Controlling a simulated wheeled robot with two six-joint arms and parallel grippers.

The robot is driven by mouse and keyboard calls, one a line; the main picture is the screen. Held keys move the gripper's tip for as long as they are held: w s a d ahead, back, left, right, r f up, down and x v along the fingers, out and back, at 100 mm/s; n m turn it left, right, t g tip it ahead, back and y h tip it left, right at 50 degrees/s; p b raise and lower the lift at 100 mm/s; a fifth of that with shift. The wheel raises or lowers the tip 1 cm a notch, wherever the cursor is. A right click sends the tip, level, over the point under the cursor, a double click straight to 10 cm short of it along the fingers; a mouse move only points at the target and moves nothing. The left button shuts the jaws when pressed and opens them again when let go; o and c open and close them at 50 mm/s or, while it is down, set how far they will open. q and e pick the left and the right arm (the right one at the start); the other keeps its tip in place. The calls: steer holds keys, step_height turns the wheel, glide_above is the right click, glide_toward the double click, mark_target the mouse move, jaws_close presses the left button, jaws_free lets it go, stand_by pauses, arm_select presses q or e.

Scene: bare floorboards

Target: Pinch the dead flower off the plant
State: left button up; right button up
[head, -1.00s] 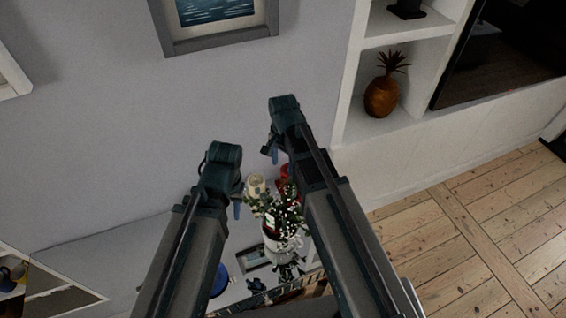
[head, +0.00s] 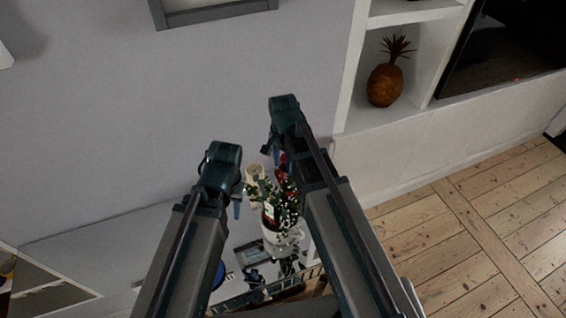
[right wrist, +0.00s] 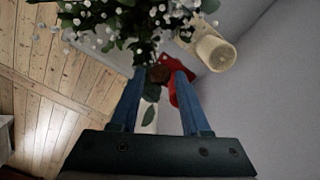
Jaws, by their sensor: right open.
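The plant (head: 284,197), leafy with small white blossoms, stands in a white pot (head: 283,238) beyond my arms in the head view. In the right wrist view its foliage (right wrist: 118,22) fills the top. A brown, withered-looking flower (right wrist: 159,74) shows between the blue fingertips of my right gripper (right wrist: 160,71), with a green leaf below it. The fingers are apart; I cannot tell whether they touch the flower. In the head view my right gripper (head: 270,151) is beside the plant's top. My left gripper (head: 238,207) is left of the plant; its jaw opening is hidden.
A cream cylinder (head: 254,173) and a red object (right wrist: 184,86) stand close behind the plant. A small framed picture (head: 251,252) and a blue item (head: 218,275) are near the pot. A wall is behind; shelving with a pineapple ornament (head: 386,82) is at right.

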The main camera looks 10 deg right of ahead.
mark_target(283, 166)
jaws_close()
steer(key=shift+r, duration=0.2)
stand_by(0.3)
steer(key=shift+r+p, duration=2.85)
steer(key=shift+p, duration=0.2)
steer(key=shift+f, duration=0.1)
